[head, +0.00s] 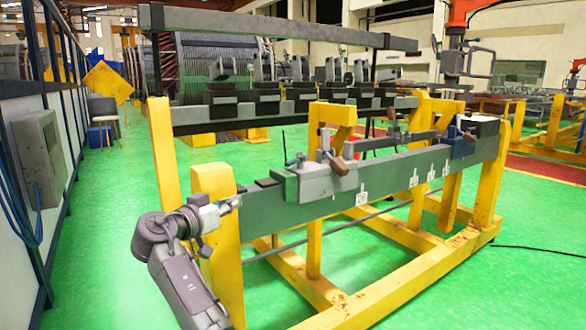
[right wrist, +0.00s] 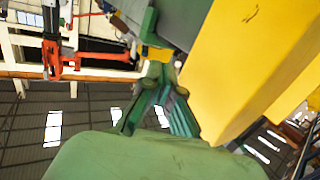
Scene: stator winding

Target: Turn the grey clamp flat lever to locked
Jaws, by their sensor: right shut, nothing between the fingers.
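The grey clamp (head: 328,183) sits on the near end of a long grey beam in the head view. A lever with a brown end (head: 338,166) hangs at its upper right side. A short upright handle (head: 296,159) stands at its upper left. I cannot tell from this view whether the lever is locked. My right gripper (head: 232,204) is at the beam's near left end, left of the clamp and apart from it. It is shut and empty. In the right wrist view its fingers (right wrist: 160,72) come together beside a yellow post. My left gripper is not in view.
The grey beam (head: 400,172) rests on a yellow frame (head: 312,245). A yellow post (head: 222,255) stands close beside my right arm and fills the right of the wrist view (right wrist: 240,70). A blue-grey clamp (head: 461,146) sits farther along. Green floor (head: 110,220) is open at left.

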